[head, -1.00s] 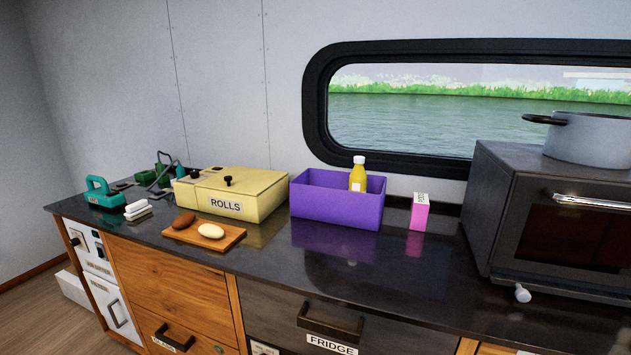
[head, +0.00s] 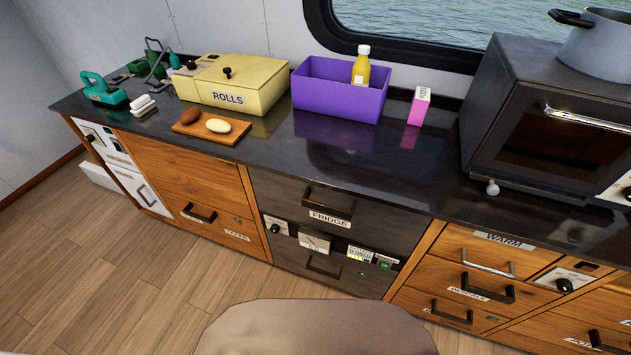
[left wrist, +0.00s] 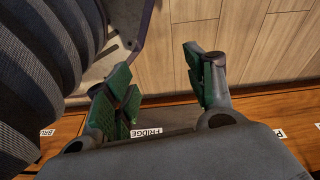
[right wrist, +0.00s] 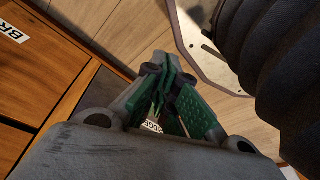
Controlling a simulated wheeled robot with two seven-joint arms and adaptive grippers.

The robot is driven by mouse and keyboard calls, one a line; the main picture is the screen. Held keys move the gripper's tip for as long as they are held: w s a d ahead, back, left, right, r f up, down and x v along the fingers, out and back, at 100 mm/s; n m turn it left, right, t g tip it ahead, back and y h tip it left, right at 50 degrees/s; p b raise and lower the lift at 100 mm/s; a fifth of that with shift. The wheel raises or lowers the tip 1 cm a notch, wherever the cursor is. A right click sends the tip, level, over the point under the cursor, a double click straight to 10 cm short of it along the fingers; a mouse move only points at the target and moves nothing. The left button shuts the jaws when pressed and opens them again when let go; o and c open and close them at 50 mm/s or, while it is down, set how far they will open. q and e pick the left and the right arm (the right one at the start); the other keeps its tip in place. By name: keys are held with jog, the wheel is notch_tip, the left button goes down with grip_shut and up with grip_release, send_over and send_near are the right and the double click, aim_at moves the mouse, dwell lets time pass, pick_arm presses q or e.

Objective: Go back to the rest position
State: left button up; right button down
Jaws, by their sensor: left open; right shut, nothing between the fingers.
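My left gripper (left wrist: 165,85) shows in the left wrist view with its green-padded fingers spread apart and nothing between them. Wooden floor and the cabinet fronts with the FRIDGE label lie behind it. My right gripper (right wrist: 170,95) shows in the right wrist view with its green-padded fingers together and nothing held. It is over the floor near the wooden cabinet front. Neither gripper nor arm shows in the head view. Both grippers are clear of the things on the counter.
The dark counter (head: 330,165) bears a yellow ROLLS box (head: 232,85), a purple bin (head: 335,92) with a yellow bottle (head: 361,66), a pink box (head: 419,106), a wooden board (head: 211,128) and an oven (head: 540,120). The drawers below look shut. The wooden floor (head: 130,270) is clear.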

pick_arm(q)
jog(key=s+a+r+p, duration=0.2)
jog(key=s+p, duration=0.5)
jog(key=s+a+r+g+p, duration=0.1)
jog(key=s+a+r+p, duration=0.1)
jog(key=s+p, duration=0.5)
jog(key=shift+s+a+y, duration=0.4)
jog(key=shift+s+a, duration=0.15)
jog(key=shift+a, duration=0.15)
pick_arm(e)
jog(key=s+d+r, duration=0.2)
jog(key=s, duration=0.5)
jog(key=s+d+r+g, duration=0.1)
jog(key=s+d+r, duration=0.1)
jog(key=s, duration=0.6)
jog(key=shift+d+h, duration=0.4)
jog(key=shift+d, duration=0.3)
pick_arm(q)
jog(key=shift+f, duration=0.1)
pick_arm(e)
jog(key=shift+f, duration=0.1)
pick_arm(q)
notch_tip(320, 180, down, 4)
jog(key=b, duration=0.4)
jog(key=shift+f, duration=0.2)
pick_arm(e)
notch_tip(320, 180, down, 4)
jog(key=shift+f, duration=0.2)
